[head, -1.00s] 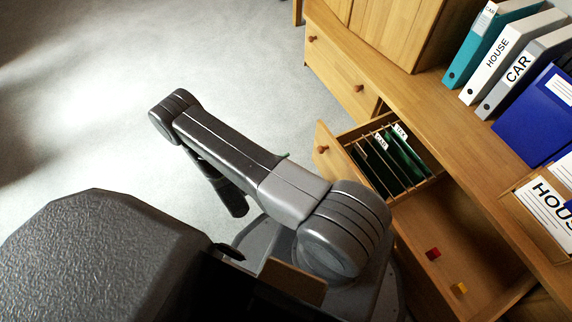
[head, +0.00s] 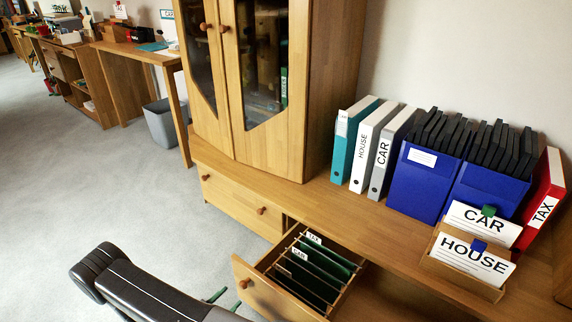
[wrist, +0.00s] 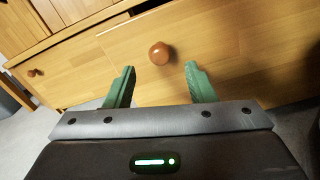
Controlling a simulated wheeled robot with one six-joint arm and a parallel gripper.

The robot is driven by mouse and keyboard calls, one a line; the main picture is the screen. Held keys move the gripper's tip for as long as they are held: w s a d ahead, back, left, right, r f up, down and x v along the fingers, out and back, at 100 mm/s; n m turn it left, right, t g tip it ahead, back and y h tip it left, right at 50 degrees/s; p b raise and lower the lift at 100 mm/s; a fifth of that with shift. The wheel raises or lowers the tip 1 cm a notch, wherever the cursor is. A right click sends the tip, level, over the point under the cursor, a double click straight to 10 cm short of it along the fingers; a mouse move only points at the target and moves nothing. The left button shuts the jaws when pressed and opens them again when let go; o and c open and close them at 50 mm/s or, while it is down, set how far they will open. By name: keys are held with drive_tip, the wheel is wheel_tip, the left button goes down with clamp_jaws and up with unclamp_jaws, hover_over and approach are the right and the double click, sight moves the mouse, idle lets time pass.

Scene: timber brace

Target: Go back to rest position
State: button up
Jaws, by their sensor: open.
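My gripper (wrist: 160,84) is open and empty in the wrist view, its two green fingers apart. That drawer stands pulled out and holds dark hanging files with CAR and TAX tabs.
A wooden cabinet (head: 272,155) with glass doors stands on the long sideboard (head: 375,207). Binders, blue file boxes (head: 423,183) and a card holder (head: 463,278) line its top. A grey bin (head: 163,124) and desks stand farther left. The grey floor (head: 70,190) at left is clear.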

sight(241, 287)
drive_tip(key=shift+b+x, duration=0.7)
drive_tip(key=shift+x, duration=2.95)
